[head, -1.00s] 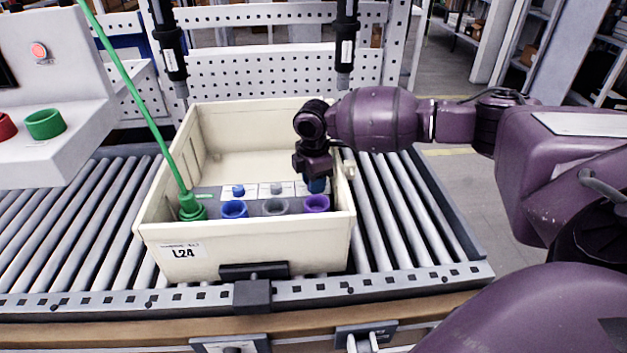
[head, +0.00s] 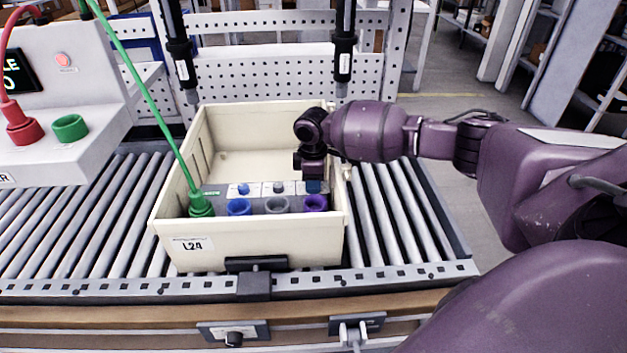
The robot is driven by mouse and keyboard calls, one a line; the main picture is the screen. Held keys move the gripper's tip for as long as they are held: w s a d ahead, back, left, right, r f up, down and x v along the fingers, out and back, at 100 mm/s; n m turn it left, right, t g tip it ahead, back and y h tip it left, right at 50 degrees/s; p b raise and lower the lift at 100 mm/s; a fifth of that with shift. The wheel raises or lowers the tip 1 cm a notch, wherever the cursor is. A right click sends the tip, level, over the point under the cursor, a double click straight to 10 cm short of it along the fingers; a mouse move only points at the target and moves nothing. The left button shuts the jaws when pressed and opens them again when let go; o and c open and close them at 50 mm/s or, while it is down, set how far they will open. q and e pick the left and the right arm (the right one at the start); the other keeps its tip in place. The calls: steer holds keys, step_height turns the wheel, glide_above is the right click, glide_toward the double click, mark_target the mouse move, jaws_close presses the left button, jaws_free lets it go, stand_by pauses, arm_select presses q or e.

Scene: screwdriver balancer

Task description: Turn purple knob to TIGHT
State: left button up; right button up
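The purple socket (head: 315,203) sits at the right end of a row in the cream crate (head: 200,238) labelled L24. Behind it, at the crate's right side, my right gripper (head: 312,182) points down over the panel's knob row. A bit of blue shows just under its fingers; the knob there is mostly hidden, and I cannot tell whether the fingers are closed on it. The TIGHT marking is not readable. A blue knob (head: 243,188) and a grey knob (head: 279,188) stand to its left on white labels. My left gripper is not in view.
A green cable plug (head: 200,204) stands in the crate's left end, beside a blue socket (head: 239,207) and a grey socket (head: 277,206). Two black hanging screwdrivers (head: 181,62) (head: 344,62) are behind the crate.

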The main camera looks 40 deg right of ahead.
steer(key=o, duration=0.4)
steer(key=shift+o, duration=0.2)
step_height(320, 180, up, 11)
steer(key=p, duration=0.1)
steer(key=shift+f, duration=0.15)
stand_by(0.3)
